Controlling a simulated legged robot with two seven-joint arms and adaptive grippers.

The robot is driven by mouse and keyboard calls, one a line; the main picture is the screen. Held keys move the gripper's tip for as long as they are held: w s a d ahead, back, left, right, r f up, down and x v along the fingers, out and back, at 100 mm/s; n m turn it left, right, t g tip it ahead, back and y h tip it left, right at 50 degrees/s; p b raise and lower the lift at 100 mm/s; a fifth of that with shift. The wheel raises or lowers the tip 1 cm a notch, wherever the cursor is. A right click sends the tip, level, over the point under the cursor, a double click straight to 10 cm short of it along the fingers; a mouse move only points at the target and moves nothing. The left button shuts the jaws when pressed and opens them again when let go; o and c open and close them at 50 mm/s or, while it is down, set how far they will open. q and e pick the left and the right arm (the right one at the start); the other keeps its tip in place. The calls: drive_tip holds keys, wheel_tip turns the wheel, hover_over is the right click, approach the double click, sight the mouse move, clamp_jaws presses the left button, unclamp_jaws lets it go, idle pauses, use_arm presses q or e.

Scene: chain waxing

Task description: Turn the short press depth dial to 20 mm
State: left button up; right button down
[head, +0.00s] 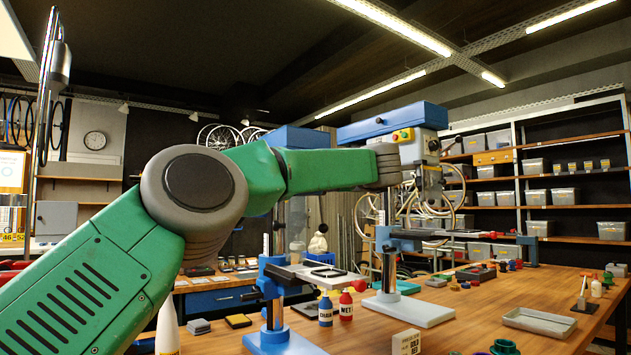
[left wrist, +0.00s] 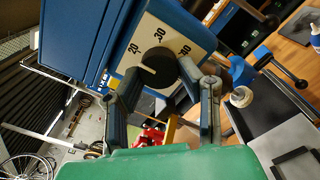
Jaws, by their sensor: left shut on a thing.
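In the left wrist view, the depth dial's black round knob (left wrist: 159,67) sits on a cream scale plate (left wrist: 165,45) on a blue press head (left wrist: 90,35). The plate reads 20, 30 and 40. I cannot make out a pointer mark on the knob, so its setting is unclear. My left gripper (left wrist: 161,78) has one finger on each side of the knob and is shut on it. In the head view, my left arm reaches across in front of a blue press head (head: 294,137); the gripper itself is hidden there. My right gripper is not in view.
A taller press with a blue top (head: 395,121) stands behind my wrist. Below the arm, a blue bottle (head: 325,308) and a red bottle (head: 346,306) stand on the wooden bench (head: 480,325). A grey tray (head: 540,321) lies at right.

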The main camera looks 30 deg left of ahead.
use_arm(q)
drive_tip(key=shift+r, duration=0.1)
idle(0.3)
drive_tip(key=o, duration=1.1)
drive_tip(key=shift+w, duration=0.15)
drive_tip(key=shift+o, duration=0.2)
drive_tip(key=v, duration=1.1)
drive_tip(key=shift+d+f, duration=0.3)
drive_tip(key=shift+d, duration=0.15)
drive_tip(key=shift+a, duration=0.1)
